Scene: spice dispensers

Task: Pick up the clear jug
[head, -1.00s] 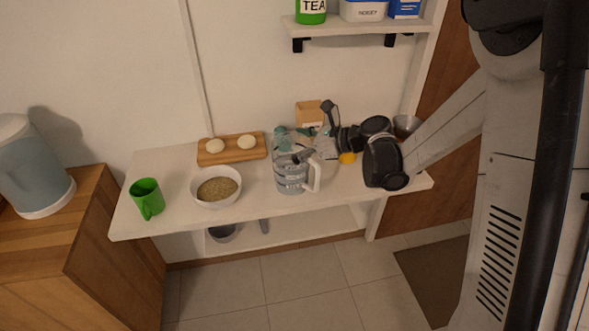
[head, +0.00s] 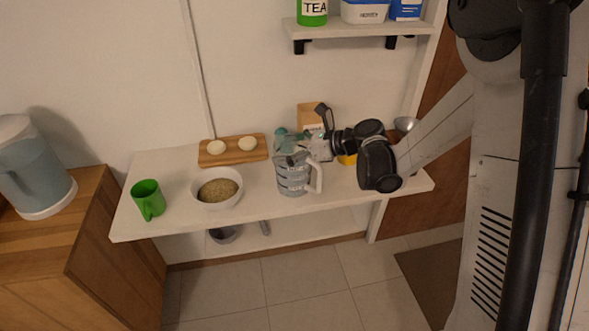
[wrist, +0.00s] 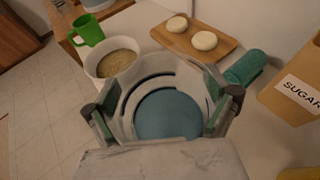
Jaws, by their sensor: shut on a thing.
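The clear jug (head: 292,178) stands upright on the white table, with measuring marks on its side and its pale handle toward the right. In the wrist view I look down into its round open top (wrist: 168,112). My gripper (wrist: 165,108) has one finger on each side of the jug's rim and is shut on it. In the head view the gripper (head: 301,150) reaches the jug's upper part from the right. Whether the base is touching the table or slightly above it is hard to tell.
A white bowl of grain (head: 217,188) and a green mug (head: 148,199) stand to the left. A wooden board with two pale rounds (head: 233,150) lies behind. A teal-green bottle (wrist: 244,68) and a sugar packet (wrist: 297,88) are close to the jug. The table's front edge is near.

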